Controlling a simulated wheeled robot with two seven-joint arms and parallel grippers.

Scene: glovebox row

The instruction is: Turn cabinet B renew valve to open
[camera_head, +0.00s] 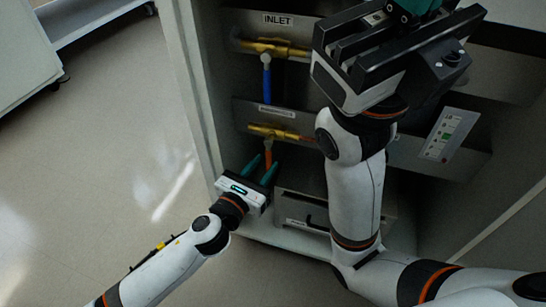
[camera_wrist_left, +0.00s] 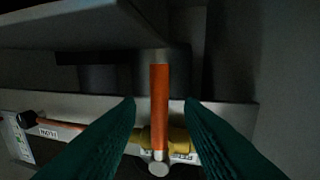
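The valve with the orange lever (camera_head: 268,154) sits on the lower brass pipe fitting (camera_head: 272,132) in the cabinet. The lever points down in the head view, across the pipe. In the left wrist view the orange lever (camera_wrist_left: 160,105) stands between the two green fingers, with its brass body (camera_wrist_left: 178,141) behind. My left gripper (camera_head: 263,165) is open around the lever, a finger on each side, with gaps visible. My right gripper (camera_head: 412,8) is high in front of the cabinet; its green fingertips are cut off by the frame's top edge.
An upper brass valve with a blue lever (camera_head: 266,84) hangs under the INLET label (camera_head: 279,19). A panel with green marks (camera_head: 448,134) is at the right. A drawer-like box (camera_head: 304,211) lies below. My right arm hides part of the cabinet. Floor at left is clear.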

